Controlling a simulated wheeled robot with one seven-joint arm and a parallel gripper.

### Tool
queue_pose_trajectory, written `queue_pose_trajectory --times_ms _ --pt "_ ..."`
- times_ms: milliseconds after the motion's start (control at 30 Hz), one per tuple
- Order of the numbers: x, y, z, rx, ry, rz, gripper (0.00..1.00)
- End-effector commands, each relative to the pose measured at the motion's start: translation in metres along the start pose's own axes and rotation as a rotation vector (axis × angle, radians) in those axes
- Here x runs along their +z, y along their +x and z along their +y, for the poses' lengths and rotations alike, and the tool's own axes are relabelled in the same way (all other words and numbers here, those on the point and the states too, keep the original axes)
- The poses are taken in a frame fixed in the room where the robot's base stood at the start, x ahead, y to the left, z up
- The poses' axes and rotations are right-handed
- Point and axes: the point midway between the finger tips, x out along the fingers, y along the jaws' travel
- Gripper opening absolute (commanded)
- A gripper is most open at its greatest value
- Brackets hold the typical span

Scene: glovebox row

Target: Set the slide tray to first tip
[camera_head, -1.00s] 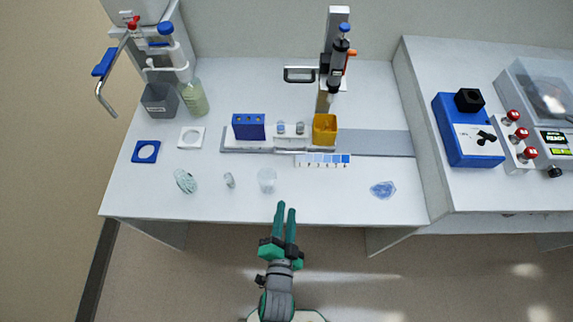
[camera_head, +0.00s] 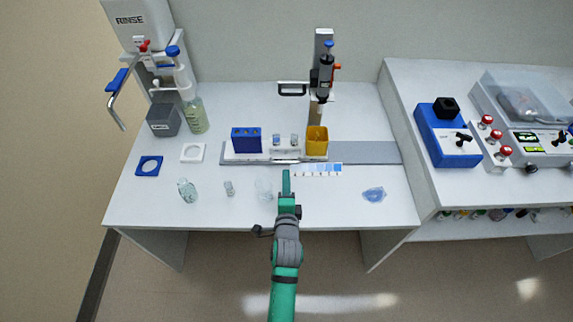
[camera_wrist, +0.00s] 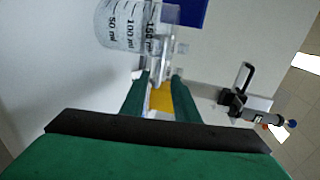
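The slide tray (camera_head: 235,157) sits at the left part of a grey rail on the bench. It carries a blue rack (camera_head: 246,140), small clear vials (camera_head: 285,140) and a yellow box (camera_head: 316,141). A pipette (camera_head: 325,77) on a stand is above and behind the yellow box. A blue-shaded marked strip (camera_head: 318,170) lies in front of the tray. My gripper (camera_head: 286,174) is just in front of the tray's middle, beside the strip's left end. Contact with the tray cannot be told.
A clear beaker (camera_head: 264,189) stands close left of my gripper. A small vial (camera_head: 229,188) and a glass piece (camera_head: 187,190) stand farther left. A blue clear dish (camera_head: 373,195) lies right. The rail's right part (camera_head: 365,153) is bare. A blue device (camera_head: 447,135) is on the right bench.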

Motion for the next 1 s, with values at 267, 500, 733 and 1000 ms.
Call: queue_pose_trajectory --times_ms 267,500,733,1000 --pt "0.0 0.045 -0.001 -0.002 -0.004 -0.001 0.28" --pt "-0.001 0.08 -0.001 -0.001 -0.004 0.002 0.28" --pt "-0.003 0.095 -0.001 -0.001 -0.003 0.004 0.28" --pt "-0.003 0.097 0.0 -0.001 -0.003 0.004 0.28"
